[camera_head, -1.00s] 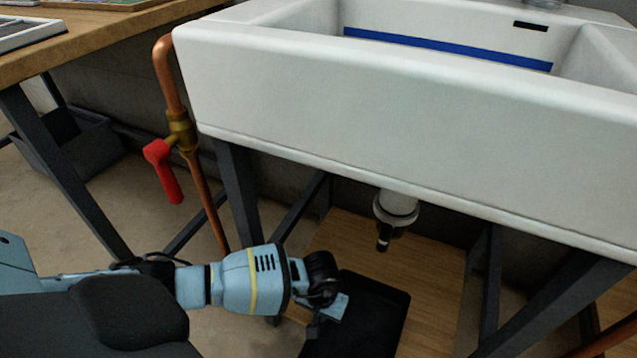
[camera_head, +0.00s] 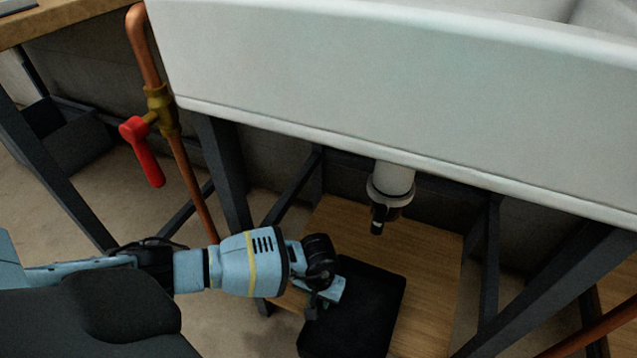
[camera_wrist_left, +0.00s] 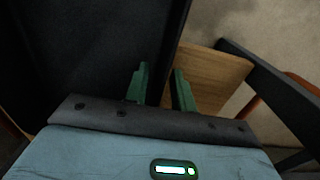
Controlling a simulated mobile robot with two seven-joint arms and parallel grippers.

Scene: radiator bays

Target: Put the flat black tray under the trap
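The flat black tray (camera_head: 362,318) lies at the wooden board under the sink, its far edge nearer to me than the trap in the head view. The white trap (camera_head: 392,183) with a dark lower end hangs from the sink over bare board behind the tray. My left gripper (camera_head: 325,298) is at the tray's left edge. In the left wrist view its green fingers (camera_wrist_left: 160,88) stand apart, one over the tray (camera_wrist_left: 100,50) and one over the board, with the tray's rim between them. A gap shows beside the rim. My right gripper is not in view.
The white sink (camera_head: 400,90) hangs low above the space. Dark frame legs (camera_head: 225,175) stand on both sides. A copper pipe with a red valve handle (camera_head: 143,150) runs down at the left. Bare wooden board (camera_head: 430,260) lies around the trap.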

